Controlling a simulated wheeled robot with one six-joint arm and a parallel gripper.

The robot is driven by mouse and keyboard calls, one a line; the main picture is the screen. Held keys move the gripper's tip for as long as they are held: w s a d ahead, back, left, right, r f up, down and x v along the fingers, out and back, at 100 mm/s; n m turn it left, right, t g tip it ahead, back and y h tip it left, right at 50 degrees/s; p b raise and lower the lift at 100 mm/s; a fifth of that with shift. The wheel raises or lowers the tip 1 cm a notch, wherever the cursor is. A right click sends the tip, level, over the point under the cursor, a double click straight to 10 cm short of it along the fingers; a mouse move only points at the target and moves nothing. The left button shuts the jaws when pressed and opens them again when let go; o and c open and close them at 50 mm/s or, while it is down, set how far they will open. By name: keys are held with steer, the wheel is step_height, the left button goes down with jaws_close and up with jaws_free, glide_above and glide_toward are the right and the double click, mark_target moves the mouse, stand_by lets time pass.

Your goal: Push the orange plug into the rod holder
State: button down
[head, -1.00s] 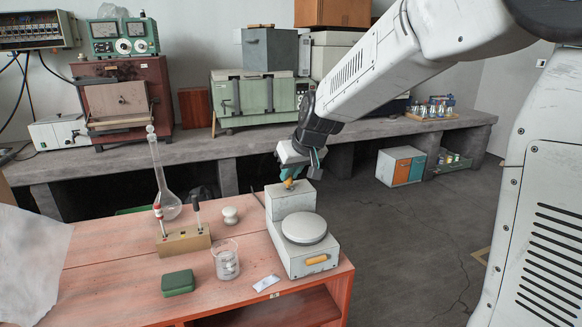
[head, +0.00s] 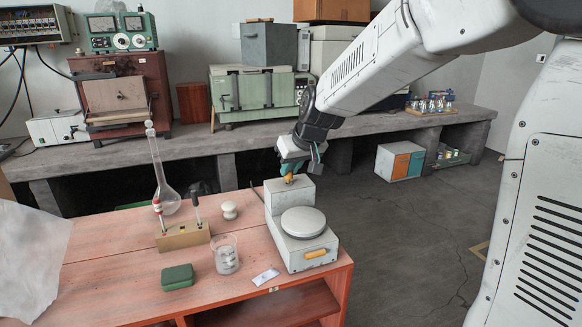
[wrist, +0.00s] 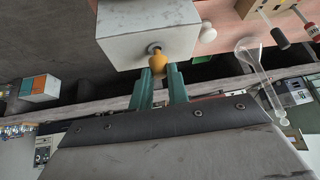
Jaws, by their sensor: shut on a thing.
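The orange plug (head: 289,179) is at the top of the raised grey block at the back of a scale-like device (head: 301,257). My gripper (head: 287,172) comes down from above, its green fingers shut on the plug. In the wrist view, the plug (wrist: 157,63) shows between the fingertips (wrist: 160,74), right at a dark round ringed hole (wrist: 153,47) in the block's face. I cannot tell how deep it sits. A tan block (head: 183,235) with a red-and-white rod and a black-tipped rod stands upright to the left on the red bench.
A glass beaker (head: 226,256), a green box (head: 178,277), a white knob-like weight (head: 229,210) and a long-necked flask (head: 167,196) stand left of the device. A small packet (head: 265,277) lies in front. The bench's right edge is close to the device.

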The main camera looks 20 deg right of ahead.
mark_target(291, 174)
steer(key=shift+f, duration=0.7)
stand_by(0.4)
steer(key=c, duration=0.9)
jaws_free()
steer(key=shift+r, duration=3.55)
steer(key=s+d+f+g, duration=0.1)
steer(key=s, duration=1.1)
steer(key=s+f+m+g+h, duration=0.1)
steer(key=s+f+g, duration=0.1)
steer(key=s, duration=1.1)
steer(key=s+d+f+g, duration=0.1)
steer(key=s+g, duration=0.1)
steer(key=s, duration=1)
steer(key=shift+s+d+f+m+h, duration=0.15)
steer(key=shift+d+f+m+h, duration=0.15)
steer(key=shift+d+m, duration=0.1)
